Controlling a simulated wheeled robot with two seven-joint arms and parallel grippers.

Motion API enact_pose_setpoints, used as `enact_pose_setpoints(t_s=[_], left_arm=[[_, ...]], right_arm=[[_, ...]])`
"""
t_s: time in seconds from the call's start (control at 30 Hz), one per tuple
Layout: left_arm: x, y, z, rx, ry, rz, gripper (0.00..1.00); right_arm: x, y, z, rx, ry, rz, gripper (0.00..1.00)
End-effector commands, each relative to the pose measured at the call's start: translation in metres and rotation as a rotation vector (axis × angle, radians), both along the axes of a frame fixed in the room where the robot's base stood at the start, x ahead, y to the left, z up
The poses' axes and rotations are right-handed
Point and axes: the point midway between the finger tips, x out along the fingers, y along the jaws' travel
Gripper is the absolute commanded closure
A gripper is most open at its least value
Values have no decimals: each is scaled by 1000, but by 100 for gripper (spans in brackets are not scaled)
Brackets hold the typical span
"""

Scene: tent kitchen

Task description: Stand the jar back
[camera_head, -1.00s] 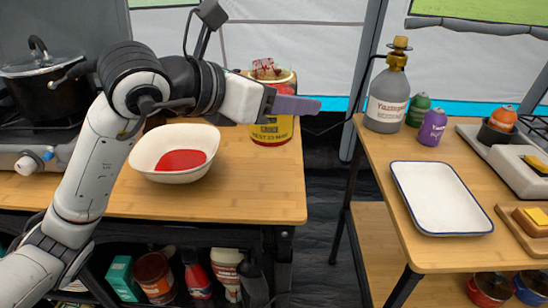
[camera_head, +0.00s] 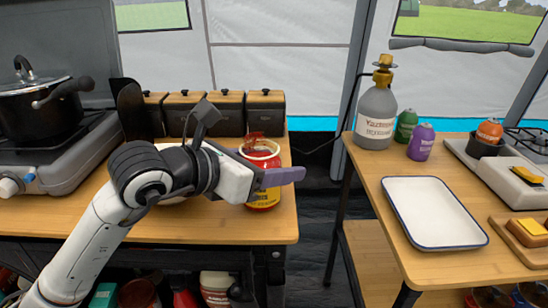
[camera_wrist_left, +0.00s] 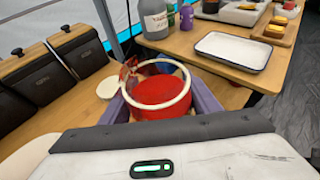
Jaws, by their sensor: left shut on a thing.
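The jar (camera_head: 263,198) is red and yellow, open at the top with red contents. It looks upright over the right part of the left wooden table (camera_head: 225,232), close above or on it; I cannot tell if its base touches. My left gripper (camera_head: 285,177) has its purple fingers shut around the jar's body. In the left wrist view the jar (camera_wrist_left: 158,96) sits between both fingers, its pale rim and red inside facing up. A white bowl (camera_head: 172,147) is mostly hidden behind my left arm. My right gripper is out of view.
Several dark canisters with wooden lids (camera_head: 218,112) stand behind the jar. A stove with a black pot (camera_head: 40,115) is at left. The right table holds a grey gas bottle (camera_head: 376,118), small cans and a white tray (camera_head: 432,213). A gap separates the tables.

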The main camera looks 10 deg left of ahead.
Motion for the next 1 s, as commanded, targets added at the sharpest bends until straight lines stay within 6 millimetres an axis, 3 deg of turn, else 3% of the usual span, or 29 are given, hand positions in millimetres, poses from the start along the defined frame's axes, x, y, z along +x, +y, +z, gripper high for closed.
enact_pose_setpoints(t_s=[0.2,0.23,0.33,0.7,1.0], left_arm=[[0,0,-1,-2,-6,1,86],[0,0,-2,0,0,1,40],[0,0,-2,0,0,1,25],[0,0,3,0,0,0,25],[-45,29,23,3,-3,3,25]], right_arm=[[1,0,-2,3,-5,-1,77],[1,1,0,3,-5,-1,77],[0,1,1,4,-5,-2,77],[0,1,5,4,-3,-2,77],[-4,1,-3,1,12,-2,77]])
